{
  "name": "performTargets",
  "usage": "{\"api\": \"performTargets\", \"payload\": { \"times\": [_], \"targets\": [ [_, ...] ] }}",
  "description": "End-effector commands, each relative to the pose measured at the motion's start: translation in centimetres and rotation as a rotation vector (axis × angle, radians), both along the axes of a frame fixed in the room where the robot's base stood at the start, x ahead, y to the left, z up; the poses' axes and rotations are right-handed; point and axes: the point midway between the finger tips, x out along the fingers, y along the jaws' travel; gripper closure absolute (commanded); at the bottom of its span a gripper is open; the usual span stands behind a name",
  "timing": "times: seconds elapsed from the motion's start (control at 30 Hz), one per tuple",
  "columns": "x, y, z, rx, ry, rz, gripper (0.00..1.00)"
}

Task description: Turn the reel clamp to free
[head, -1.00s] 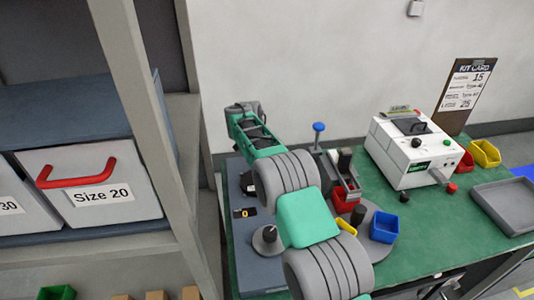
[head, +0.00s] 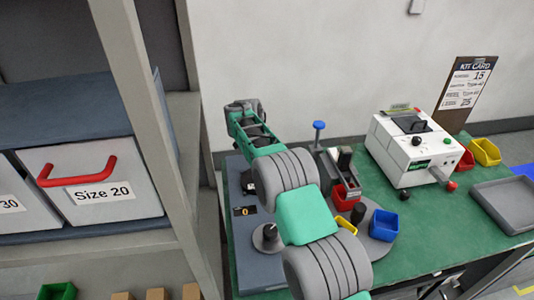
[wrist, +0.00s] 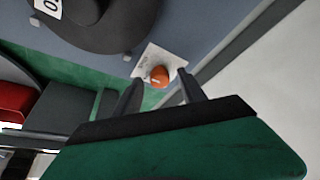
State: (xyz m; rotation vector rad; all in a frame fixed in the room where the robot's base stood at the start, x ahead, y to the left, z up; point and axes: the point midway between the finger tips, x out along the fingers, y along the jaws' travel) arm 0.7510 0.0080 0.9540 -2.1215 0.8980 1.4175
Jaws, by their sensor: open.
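In the wrist view, a small orange knob (wrist: 158,80), which looks like the reel clamp, stands on a white printed plate (wrist: 150,58) on a blue-grey base. My gripper (wrist: 160,74) is open, with one dark finger on each side of the knob as seen from the wrist. I cannot tell whether either finger touches it. The print on the plate is too small to read. A large dark round reel (wrist: 100,25) with a white tag lies close by at the upper left. In the head view, my arm hides the knob and my fingertips.
In the head view, a blue-topped post (head: 318,126), a red bin (head: 346,196) and a blue bin (head: 384,224) stand to the right of my arm. A white machine (head: 412,150) stands farther right on the green bench (head: 440,220). A shelf (head: 120,258) stands at left.

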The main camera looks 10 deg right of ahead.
Motion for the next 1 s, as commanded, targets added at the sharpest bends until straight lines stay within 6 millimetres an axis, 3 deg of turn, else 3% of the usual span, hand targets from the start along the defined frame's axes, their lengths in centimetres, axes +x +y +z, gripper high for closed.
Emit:
{"api": "performTargets", "payload": {
  "times": [0.17, 0.43, 0.9, 1.0],
  "targets": [
    [-0.4, 0.6, 1.7, 0.0, -0.004, 0.001, 0.52],
    [-1.8, 2.0, 6.5, 0.001, -0.002, 0.001, 0.52],
    [-2.1, 2.1, 7.3, 0.0, 0.0, 0.001, 0.52],
    [-2.6, 1.8, 8.3, -0.001, -0.001, 0.018, 0.52]
  ]
}}
